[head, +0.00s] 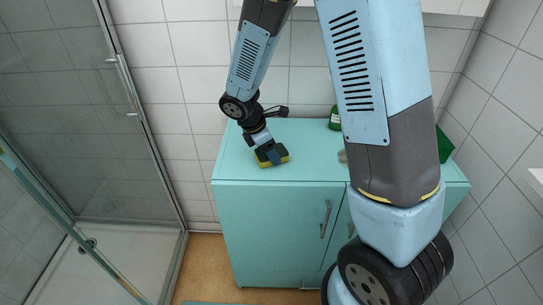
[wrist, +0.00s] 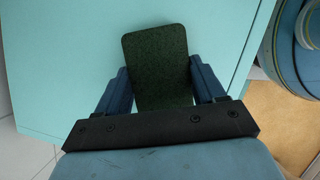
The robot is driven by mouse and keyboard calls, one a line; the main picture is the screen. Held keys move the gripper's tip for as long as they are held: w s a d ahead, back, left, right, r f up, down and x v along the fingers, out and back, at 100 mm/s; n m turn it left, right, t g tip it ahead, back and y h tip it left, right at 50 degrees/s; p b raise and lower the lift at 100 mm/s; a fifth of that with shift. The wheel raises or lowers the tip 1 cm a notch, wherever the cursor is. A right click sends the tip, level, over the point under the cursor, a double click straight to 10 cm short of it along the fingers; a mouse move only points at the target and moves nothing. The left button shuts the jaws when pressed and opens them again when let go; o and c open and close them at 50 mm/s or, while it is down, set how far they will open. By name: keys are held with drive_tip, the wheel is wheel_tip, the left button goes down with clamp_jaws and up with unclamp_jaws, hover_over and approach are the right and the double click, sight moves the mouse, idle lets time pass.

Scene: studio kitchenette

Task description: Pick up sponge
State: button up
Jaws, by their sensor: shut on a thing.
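The sponge (head: 282,152) is yellow with a dark green top. In the head view it is at the front left part of the turquoise cabinet top (head: 207,168). My gripper (head: 270,156) reaches down from above and is shut on the sponge. In the wrist view the sponge's dark green face (wrist: 157,62) shows between the two blue fingers of my gripper (wrist: 158,82), one on each side. The sponge's near end is hidden behind the black bar of the gripper. I cannot tell whether the sponge touches the cabinet top.
A green bottle (head: 335,118) stands at the back of the cabinet top, partly hidden by my arm. A green object (head: 445,146) is at the right. A glass shower enclosure (head: 75,110) stands to the left. Tiled walls are behind and to the right.

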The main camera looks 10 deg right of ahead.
drive_tip(key=shift+c, duration=0.6)
drive_tip(key=shift+r, duration=0.55)
wheel_tip(320, 180, up, 3)
drive_tip(key=shift+f, duration=0.1)
drive_tip(key=s+d+r, duration=0.3)
drive_tip(key=s+r, duration=0.6)
drive_tip(key=s, duration=0.4)
drive_tip(key=shift+s+r, duration=0.3)
drive_tip(key=shift+s, duration=0.05)
